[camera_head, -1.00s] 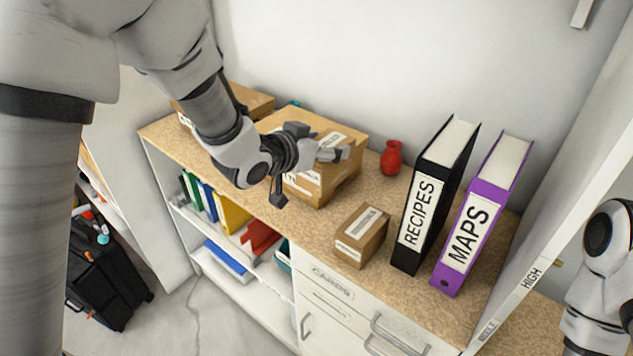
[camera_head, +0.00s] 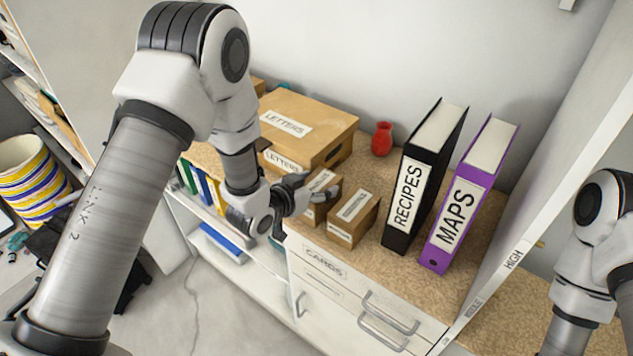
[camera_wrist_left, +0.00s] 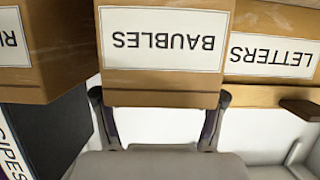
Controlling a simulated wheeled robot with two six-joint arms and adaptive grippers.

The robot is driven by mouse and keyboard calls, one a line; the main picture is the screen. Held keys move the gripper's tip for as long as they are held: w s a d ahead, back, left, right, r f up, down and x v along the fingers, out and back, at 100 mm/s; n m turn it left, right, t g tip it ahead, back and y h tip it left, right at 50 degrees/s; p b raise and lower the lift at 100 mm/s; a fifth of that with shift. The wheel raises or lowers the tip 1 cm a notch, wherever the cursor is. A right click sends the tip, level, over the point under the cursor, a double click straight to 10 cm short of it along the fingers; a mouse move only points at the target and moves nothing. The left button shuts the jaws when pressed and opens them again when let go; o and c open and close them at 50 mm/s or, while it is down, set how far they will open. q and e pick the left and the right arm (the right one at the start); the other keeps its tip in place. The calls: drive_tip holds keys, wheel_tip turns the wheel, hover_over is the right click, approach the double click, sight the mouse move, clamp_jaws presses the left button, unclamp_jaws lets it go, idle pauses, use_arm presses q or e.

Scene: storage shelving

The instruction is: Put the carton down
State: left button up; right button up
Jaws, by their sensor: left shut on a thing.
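A small brown carton labelled BAUBLES (camera_wrist_left: 160,86) is between the fingers of my left gripper (camera_head: 308,192), which is shut on it. In the head view the carton (camera_head: 319,212) is partly hidden by the gripper. It is at the front of the speckled shelf top (camera_head: 374,169), between the large LETTERS box and another small carton (camera_head: 353,216). I cannot tell whether its underside touches the shelf top. In the left wrist view its label appears upside down. My right gripper is out of view; only part of the right arm shows.
The LETTERS box (camera_head: 303,125) stands behind and left, close to the held carton. The black RECIPES binder (camera_head: 407,200) and purple MAPS binder (camera_head: 457,218) stand at right. A red vase (camera_head: 382,139) is at the back. The CARDS drawer (camera_head: 324,263) lies below the front edge.

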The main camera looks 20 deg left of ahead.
use_arm(q)
drive_tip(key=shift+s, duration=0.1)
drive_tip(key=o, duration=1.4)
drive_tip(key=shift+o, duration=0.2)
drive_tip(key=shift+r, duration=0.1)
drive_tip(key=b+v, duration=0.2)
drive_tip(key=v, duration=1)
drive_tip(key=s+a+f+n+g+y, duration=0.1)
drive_tip(key=s+f+g, duration=0.35)
drive_tip(key=f, duration=0.45)
drive_tip(key=s+a+f+n+g+y, duration=0.1)
drive_tip(key=s+f+g+y, duration=0.15)
drive_tip(key=s+f, duration=0.5)
drive_tip(key=s+a+f+n+g+y, duration=0.1)
drive_tip(key=s+f+g, duration=0.4)
drive_tip(key=s+f, duration=0.6)
drive_tip(key=shift+s+a+f+n+g, duration=0.2)
drive_tip(key=shift+s+a+n+g, duration=0.15)
drive_tip(key=shift+s+n, duration=0.5)
